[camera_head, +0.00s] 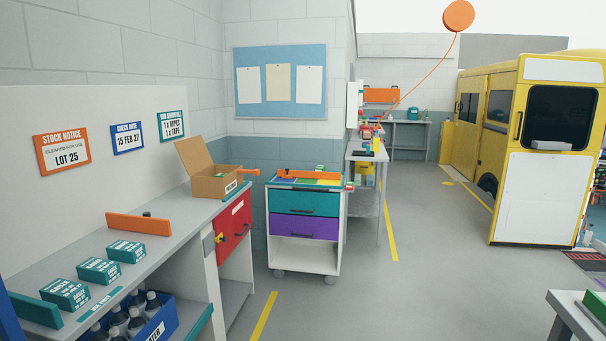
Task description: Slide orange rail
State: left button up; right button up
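An orange rail (138,224) stands on edge across the grey counter (180,213) at the left. A small dark knob (146,214) shows at its top edge. The rail lies behind a row of teal-and-white boxes (126,251) and in front of an open cardboard box (214,184), apart from both. Another orange bar (309,174) runs along the top of the drawer cart (305,226). I see neither of my grippers in the head view.
A blue crate of bottles (163,322) sits below the counter. A red door with a yellow lock (234,228) is under its far end. A yellow van (548,150) stands at the right. A table corner (578,314) enters at lower right. The middle floor is clear.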

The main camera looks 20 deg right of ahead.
aim_at(308, 174)
jog(key=z, duration=0.65)
jog(key=i, duration=2.2)
jog(key=z, duration=0.15)
jog(key=i, duration=2.2)
jog(key=u, duration=0.6)
